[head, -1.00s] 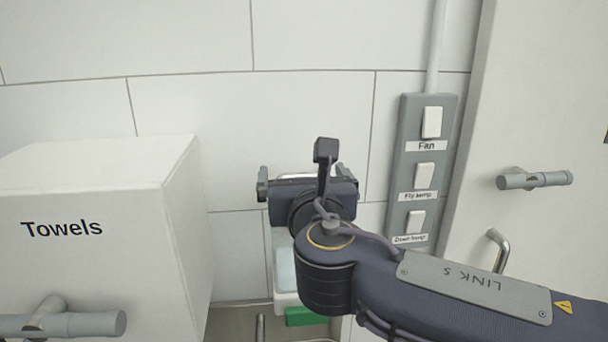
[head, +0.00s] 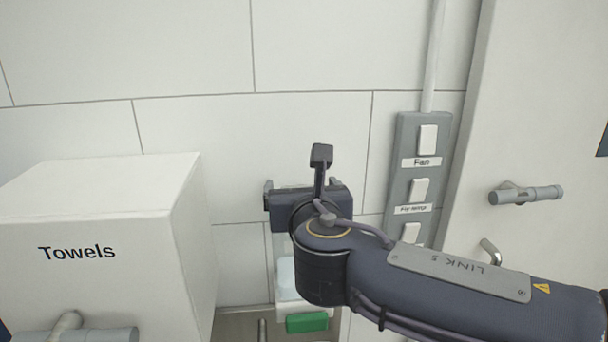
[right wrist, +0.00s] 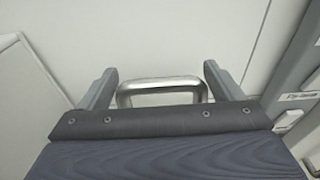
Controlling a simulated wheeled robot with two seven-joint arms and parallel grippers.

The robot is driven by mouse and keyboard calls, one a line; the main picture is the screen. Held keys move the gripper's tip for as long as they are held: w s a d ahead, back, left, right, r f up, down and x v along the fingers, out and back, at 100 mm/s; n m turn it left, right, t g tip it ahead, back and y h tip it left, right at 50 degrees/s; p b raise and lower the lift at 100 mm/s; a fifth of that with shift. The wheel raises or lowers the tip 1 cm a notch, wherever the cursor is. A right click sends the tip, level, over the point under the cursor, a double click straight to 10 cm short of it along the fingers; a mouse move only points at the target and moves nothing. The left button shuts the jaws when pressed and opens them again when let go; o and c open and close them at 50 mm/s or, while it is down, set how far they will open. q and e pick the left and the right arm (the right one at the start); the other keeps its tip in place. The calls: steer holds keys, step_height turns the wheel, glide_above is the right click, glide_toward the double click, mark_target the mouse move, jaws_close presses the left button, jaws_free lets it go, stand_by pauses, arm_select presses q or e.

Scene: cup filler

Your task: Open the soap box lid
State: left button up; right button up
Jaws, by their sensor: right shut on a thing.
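The soap box (head: 288,290) is a pale wall-mounted box with a light blue part at its front, low in the middle of the head view. My right gripper and forearm hide most of its upper part, so I cannot tell how its lid stands. A silver bar handle (right wrist: 162,84) shows in the right wrist view. My right gripper (head: 302,184) is at the top of the box; in the right wrist view (right wrist: 162,76) its two fingers stand at either end of the handle, shut on it. My left gripper is not in view.
A white Towels box (head: 80,225) with a grey bar handle stands at left. A grey switch panel (head: 403,190) is on the wall at right, beside a door with handles (head: 525,194). A green block (head: 306,322) is under the soap box. The tiled wall above is clear.

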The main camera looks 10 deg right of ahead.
steer(key=shift+w+r, duration=0.4)
steer(key=shift+w, duration=0.25)
steer(key=shift+w+r, duration=0.35)
steer(key=shift+w, duration=0.35)
stand_by(0.9)
steer(key=o, duration=1.2)
steer(key=shift+w+f, duration=0.15)
steer(key=shift+s+r+b, duration=0.15)
steer(key=shift+s, duration=1.15)
steer(key=shift+s+r+b, duration=0.2)
steer(key=shift+s, duration=1.1)
steer(key=shift+s+r+b, duration=0.15)
steer(key=shift+s, duration=1.15)
